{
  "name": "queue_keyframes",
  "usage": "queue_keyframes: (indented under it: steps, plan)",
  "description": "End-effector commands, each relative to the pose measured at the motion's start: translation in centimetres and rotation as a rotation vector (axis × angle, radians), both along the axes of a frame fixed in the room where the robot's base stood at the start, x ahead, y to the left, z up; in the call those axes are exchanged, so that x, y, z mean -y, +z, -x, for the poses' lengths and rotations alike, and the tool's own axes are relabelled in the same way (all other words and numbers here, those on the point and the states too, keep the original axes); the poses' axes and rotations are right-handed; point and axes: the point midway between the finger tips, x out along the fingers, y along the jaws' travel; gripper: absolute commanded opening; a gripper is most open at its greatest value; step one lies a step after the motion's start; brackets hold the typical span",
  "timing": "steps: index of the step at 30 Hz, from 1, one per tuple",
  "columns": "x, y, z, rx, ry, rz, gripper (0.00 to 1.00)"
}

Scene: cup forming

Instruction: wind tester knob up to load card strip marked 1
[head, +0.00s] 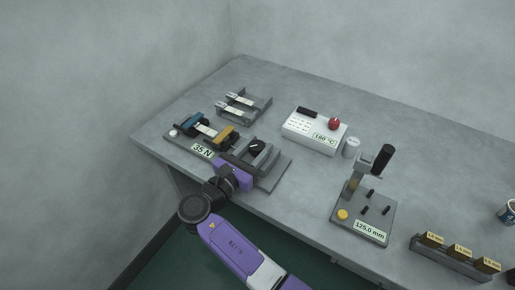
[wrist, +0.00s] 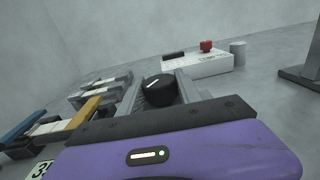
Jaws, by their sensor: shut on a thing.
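The tester (head: 275,182) is a dark base at the left of the table with a blue clamp (head: 190,121) and a yellow clamp (head: 226,138). A pale card strip (head: 206,131) spans the clamps; its mark is too small to read. The tester display (head: 202,151) reads 35 N. The black knob (head: 257,146) is at the tester's right end; in the wrist view the knob (wrist: 158,88) shows a white pointer line tilted up to the right. My gripper (head: 250,158) is shut on the knob, with grey fingers on either side of it in the wrist view.
A grey rack (head: 262,105) with pale strips stands behind the tester. A white box (head: 298,127) reading 180 °C with a red knob, and a small grey cylinder (head: 351,147), stand to the right. A press stand (head: 375,228) reading 125.0 mm is further right.

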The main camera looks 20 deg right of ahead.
Motion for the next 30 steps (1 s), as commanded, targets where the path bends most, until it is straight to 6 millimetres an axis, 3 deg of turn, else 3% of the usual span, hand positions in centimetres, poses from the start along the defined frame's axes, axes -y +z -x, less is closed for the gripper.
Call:
queue_keyframes:
  steps: [20, 21, 24, 30]
  plan:
    - [0.02, -0.10, 0.00, -0.002, -0.060, -0.003, 0.00]
    - [0.02, -0.10, 0.00, -0.002, -0.060, -0.003, 0.47]
    - [0.03, -0.09, 0.01, -0.002, -0.061, -0.003, 0.63]
    - [0.04, -0.06, 0.00, -0.001, -0.061, -0.002, 0.63]
